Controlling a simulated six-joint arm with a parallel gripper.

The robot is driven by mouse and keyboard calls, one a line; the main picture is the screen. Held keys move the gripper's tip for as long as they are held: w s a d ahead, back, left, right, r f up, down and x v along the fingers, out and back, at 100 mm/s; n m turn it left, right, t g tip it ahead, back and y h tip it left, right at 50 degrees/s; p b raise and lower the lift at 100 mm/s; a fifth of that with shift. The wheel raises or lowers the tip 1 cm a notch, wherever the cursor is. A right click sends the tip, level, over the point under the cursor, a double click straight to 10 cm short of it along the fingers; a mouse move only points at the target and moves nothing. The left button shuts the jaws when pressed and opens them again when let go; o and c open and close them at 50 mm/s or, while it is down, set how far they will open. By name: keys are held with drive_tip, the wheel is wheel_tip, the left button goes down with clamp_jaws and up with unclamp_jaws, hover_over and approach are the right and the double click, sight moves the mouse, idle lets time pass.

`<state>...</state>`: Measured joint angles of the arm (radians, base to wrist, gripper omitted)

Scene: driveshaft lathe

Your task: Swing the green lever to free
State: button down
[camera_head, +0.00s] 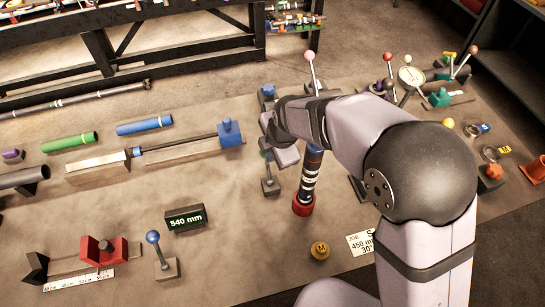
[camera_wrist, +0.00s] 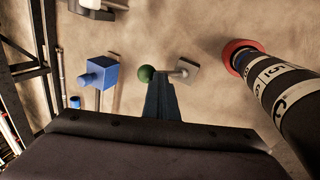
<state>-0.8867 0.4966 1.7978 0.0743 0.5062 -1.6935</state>
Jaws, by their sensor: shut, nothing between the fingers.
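The green lever has a round dark-green knob (camera_wrist: 146,73) and a short grey arm on a small grey base (camera_wrist: 186,69). In the head view its grey base (camera_head: 270,186) stands on the table, left of the dark upright shaft, and its knob is mostly hidden by my gripper. My gripper (camera_head: 284,154) is above the lever, pointing down. In the wrist view its narrow bluish fingers (camera_wrist: 162,95) are shut and empty. Their tips appear close beside the green knob; I cannot tell whether they touch it.
The dark upright shaft (camera_head: 311,177) with white bands and a red collar (camera_head: 303,206) stands close right of the lever. A blue block (camera_head: 231,134) is to the left. A 540 mm sign (camera_head: 185,218) and a blue-knobbed lever (camera_head: 159,252) stand at the front left, with bare table between.

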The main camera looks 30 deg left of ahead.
drive_tip(key=shift+w+a+r, duration=0.1)
drive_tip(key=shift+w+a, duration=0.25)
drive_tip(key=shift+r, duration=0.15)
drive_tip(key=p+v, duration=0.6)
drive_tip(key=v, duration=0.3)
drive_tip(key=shift+r, duration=0.4)
drive_tip(key=shift+w, duration=0.1)
